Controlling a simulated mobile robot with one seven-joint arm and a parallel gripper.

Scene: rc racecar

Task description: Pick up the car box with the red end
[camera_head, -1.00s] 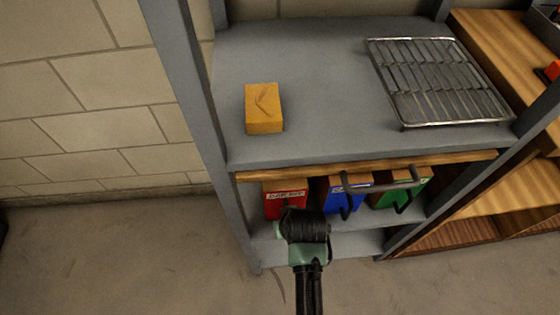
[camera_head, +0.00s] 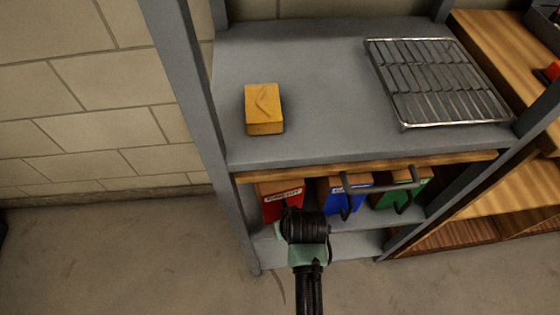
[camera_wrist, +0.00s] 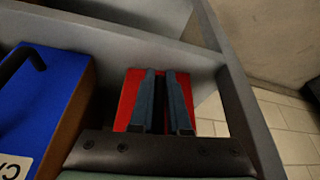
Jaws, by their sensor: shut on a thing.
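The car box with the red end (camera_head: 271,207) stands at the left of the shelf under the grey top, with a white label on its red face. My gripper (camera_head: 292,212) is in front of that face and covers its lower right part. In the wrist view my gripper's two fingers (camera_wrist: 165,76) are close together over the red end (camera_wrist: 131,96). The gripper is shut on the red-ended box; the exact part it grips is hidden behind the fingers.
A blue-ended box (camera_head: 339,202) with a black handle and a green-ended box (camera_head: 391,196) stand to the right. A grey shelf post (camera_head: 196,110) is close on the left. A yellow block (camera_head: 264,108) and a wire rack (camera_head: 440,82) lie on top.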

